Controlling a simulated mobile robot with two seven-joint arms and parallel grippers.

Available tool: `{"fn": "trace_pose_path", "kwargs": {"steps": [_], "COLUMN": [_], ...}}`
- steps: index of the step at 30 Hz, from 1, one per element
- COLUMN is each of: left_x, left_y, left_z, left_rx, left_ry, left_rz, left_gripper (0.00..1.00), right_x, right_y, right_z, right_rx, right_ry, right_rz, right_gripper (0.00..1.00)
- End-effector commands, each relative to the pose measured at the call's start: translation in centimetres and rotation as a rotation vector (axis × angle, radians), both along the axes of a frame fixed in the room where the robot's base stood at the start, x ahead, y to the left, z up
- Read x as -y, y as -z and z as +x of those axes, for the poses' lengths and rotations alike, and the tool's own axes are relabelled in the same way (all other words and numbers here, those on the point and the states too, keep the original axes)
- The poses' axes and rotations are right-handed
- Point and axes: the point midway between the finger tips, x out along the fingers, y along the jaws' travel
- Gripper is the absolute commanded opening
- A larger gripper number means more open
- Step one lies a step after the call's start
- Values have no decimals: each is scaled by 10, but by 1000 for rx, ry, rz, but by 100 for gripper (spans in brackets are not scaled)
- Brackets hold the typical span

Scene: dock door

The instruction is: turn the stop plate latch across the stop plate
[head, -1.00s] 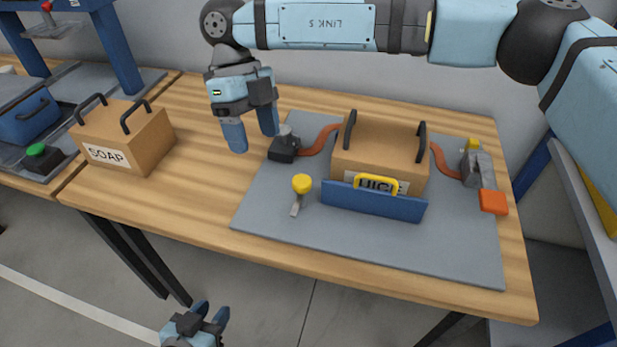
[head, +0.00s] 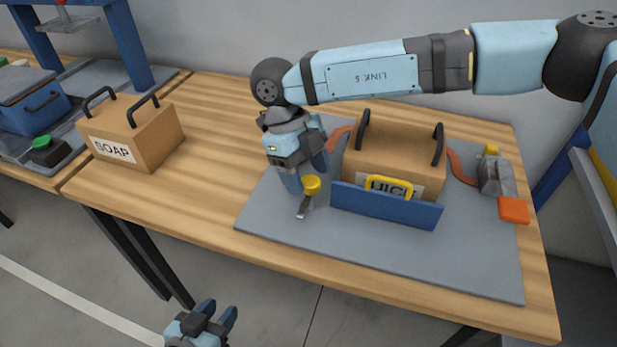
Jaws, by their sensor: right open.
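The stop plate (head: 385,208) is a blue upright plate with a yellow handle, standing in front of a box on the grey mat. My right gripper (head: 308,182) is open, fingers down at the latch knob. One finger is left of the knob, the other behind it; contact is unclear. My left gripper (head: 220,312) is open and empty, low in front of the table.
The brown box (head: 398,150) with black handles stands behind the plate, between reddish-brown straps. A grey clamp (head: 495,178) and an orange block (head: 514,210) are at right. A SOAP box (head: 135,138) stands at left. The table between is clear.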

Motion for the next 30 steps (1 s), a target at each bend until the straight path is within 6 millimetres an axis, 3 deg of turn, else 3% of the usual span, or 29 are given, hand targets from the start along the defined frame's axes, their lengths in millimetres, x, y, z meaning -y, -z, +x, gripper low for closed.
{"fn": "trace_pose_path", "kwargs": {"steps": [12,13,19,30], "left_x": [2,2,1,2], "left_y": [-5,-5,-5,-5], "left_z": [2,2,3,3], "left_rx": [22,23,22,29], "left_ry": [1,2,3,4], "left_rz": [-11,-11,-7,-13], "left_gripper": [38,38,38,38], "right_x": [3,3,3,3], "right_y": [10,9,9,10], "right_z": [-3,-3,-3,-3], "right_rx": [-1,-1,0,1], "right_ry": [0,0,0,-50], "right_rz": [1,1,1,1], "right_gripper": [64,62,16,16]}}
